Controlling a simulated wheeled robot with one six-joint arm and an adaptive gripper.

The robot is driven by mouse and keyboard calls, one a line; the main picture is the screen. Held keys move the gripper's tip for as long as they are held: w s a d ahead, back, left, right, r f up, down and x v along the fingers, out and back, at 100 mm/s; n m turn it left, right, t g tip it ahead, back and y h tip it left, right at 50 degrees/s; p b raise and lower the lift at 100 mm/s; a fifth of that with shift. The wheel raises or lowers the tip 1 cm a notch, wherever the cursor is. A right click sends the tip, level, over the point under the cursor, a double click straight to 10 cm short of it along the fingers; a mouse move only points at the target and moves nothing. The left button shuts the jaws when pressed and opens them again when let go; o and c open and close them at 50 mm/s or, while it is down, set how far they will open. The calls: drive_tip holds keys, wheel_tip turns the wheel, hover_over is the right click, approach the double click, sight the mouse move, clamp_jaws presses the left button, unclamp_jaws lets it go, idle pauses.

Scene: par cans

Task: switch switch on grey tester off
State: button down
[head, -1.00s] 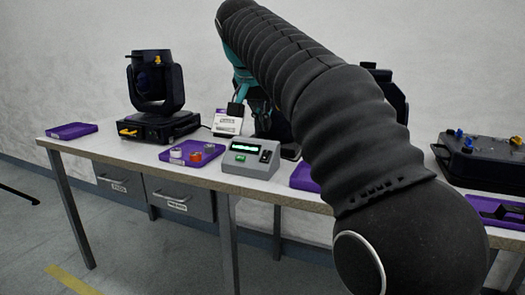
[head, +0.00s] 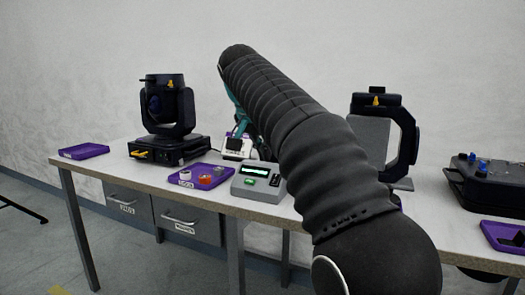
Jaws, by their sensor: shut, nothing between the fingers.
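The grey tester (head: 262,192) stands at the front edge of the table, left of my arm's lower part. Its display (head: 256,169) is lit pale green. A green button (head: 250,181) and a small dark switch (head: 275,180) sit on its sloped face; the switch's position is too small to tell. My gripper (head: 241,126) is shut and empty, behind and above the tester, apart from it. My black-sleeved arm hides most of it, with only teal and dark bits showing.
A purple tray (head: 178,183) with small round parts lies left of the tester. A small white device (head: 237,148) stands behind it. Moving-head lamps (head: 165,110) (head: 405,145) stand left and right. A black case (head: 488,185) is far right.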

sight(275, 186)
drive_tip(key=b+x, duration=0.1)
drive_tip(key=x, duration=0.8)
drive_tip(key=shift+w+f+b, duration=0.15)
drive_tip(key=shift+f+b, duration=0.15)
drive_tip(key=shift+b, duration=0.1)
drive_tip(key=shift+d, duration=0.15)
